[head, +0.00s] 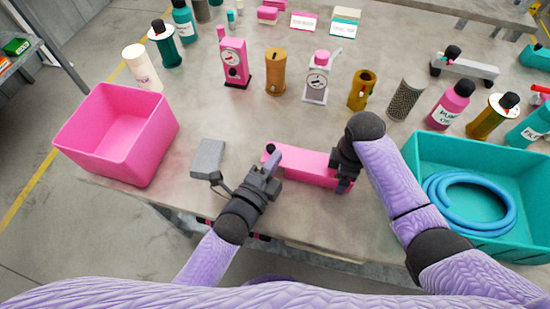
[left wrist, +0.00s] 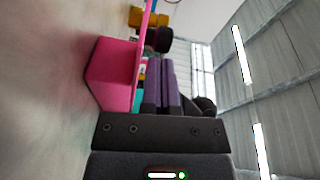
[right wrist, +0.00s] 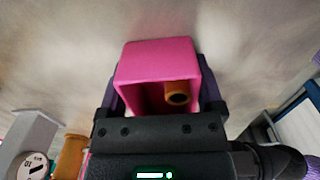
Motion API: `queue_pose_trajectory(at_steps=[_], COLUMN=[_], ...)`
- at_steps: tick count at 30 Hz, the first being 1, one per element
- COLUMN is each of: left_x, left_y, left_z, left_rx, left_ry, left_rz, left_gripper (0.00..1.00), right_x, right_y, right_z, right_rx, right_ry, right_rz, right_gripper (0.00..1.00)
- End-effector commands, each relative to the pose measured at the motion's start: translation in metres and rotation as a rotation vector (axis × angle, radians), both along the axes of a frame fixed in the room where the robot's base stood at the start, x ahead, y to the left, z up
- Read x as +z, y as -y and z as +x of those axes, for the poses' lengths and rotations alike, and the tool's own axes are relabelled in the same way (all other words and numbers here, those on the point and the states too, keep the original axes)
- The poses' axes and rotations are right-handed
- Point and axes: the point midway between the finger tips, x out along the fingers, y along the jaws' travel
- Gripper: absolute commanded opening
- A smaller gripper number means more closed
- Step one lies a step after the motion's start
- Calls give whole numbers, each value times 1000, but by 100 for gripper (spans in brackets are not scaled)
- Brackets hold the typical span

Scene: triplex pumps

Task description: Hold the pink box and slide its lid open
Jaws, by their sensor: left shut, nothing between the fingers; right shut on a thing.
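The pink box (head: 305,168) lies on the table between my two grippers. My right gripper (head: 345,168) is shut on its right end; in the right wrist view dark fingers flank the box (right wrist: 160,52). That view looks into an open hollow with an orange-brown cylinder (right wrist: 177,93) inside. My left gripper (head: 268,168) is shut and empty at the box's left end, near a small black knob (head: 270,148). In the left wrist view a thin pink strip (left wrist: 146,35), perhaps the lid, runs past the box (left wrist: 108,75) along its upper side. The lid's exact position is unclear.
A grey block (head: 208,157) lies left of the left gripper. A pink bin (head: 112,140) stands at the left; a teal crate (head: 425,150) with a blue hose (head: 470,203) is at the right. Pumps, cylinders and bottles line the back. Bare table separates them from the box.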

Motion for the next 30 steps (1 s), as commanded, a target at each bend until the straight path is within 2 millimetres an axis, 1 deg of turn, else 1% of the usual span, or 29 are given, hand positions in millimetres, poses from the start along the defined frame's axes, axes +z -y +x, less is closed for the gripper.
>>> queue_pose_trajectory(at_steps=[3, 5, 13, 16, 20, 21, 24, 27, 30], left_x=[-1, -1, -1, 0, 4, 3, 4, 5, 6], left_y=[-11, -15, -15, -7, 19, 9, -5, -16, -23], left_z=[5, 7, 6, 0, -22, -35, -63, -86, -101], left_rx=[0, 0, 0, 0, 1, 1, 0, -1, 1], left_ry=[2, 0, 0, -2, -3, -5, -4, -4, -2], left_rz=[4, 3, 1, -4, -6, 2, 3, 4, 2], left_gripper=[0, 0, 0, 0, 0, 0, 0, 0, 0], right_x=[0, 0, 0, 0, 0, 0, 0, 0, 0], right_y=[0, 0, 0, 0, 0, 0, 0, 0, 0], right_z=[0, 0, 0, 0, 0, 0, 0, 0, 0], right_rx=[0, 0, 0, 0, 0, 0, 0, 0, 0], right_ry=[0, 0, 0, 0, 0, 0, 0, 0, 0], right_rz=[0, 1, 0, 0, 0, 0, 0, 0, 0], right_gripper=[17, 17, 17, 17, 17, 17, 17, 17, 17])
